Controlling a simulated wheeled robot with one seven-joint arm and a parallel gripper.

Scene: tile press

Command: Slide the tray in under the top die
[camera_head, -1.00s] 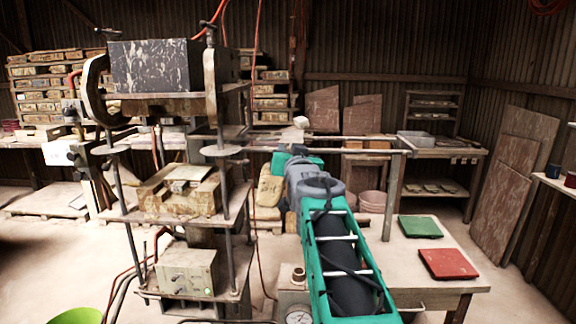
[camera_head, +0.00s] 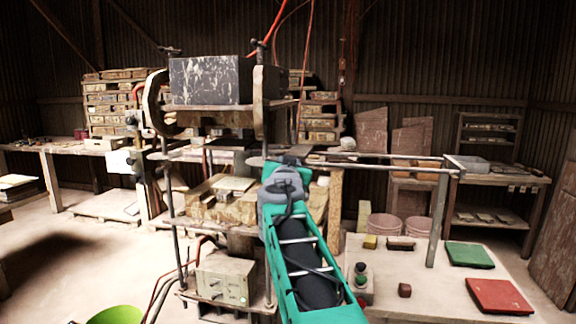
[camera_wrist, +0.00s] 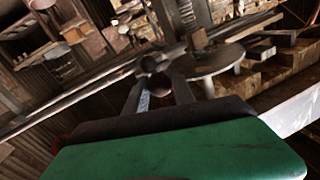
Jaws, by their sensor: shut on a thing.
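The press stands left of centre in the head view, with a dark marbled block (camera_head: 210,80) on its upper plate (camera_head: 205,118). The top die under that plate is in shadow and hard to make out. My gripper (camera_head: 289,160) is at the press's right side, by the rails (camera_head: 370,162). In the wrist view my gripper (camera_wrist: 157,75) has its fingers close together on a small dark round part, seemingly a handle or rod end. I cannot tell the tray clearly from the rails and plates around it. My arm hides part of that side.
Stone-like blocks (camera_head: 232,208) with a light plate sit on the press's lower shelf. A post (camera_head: 440,215) holds the rails' right end. A front table carries a green tile (camera_head: 469,254) and a red tile (camera_head: 499,296). A green bowl (camera_head: 116,315) is at lower left.

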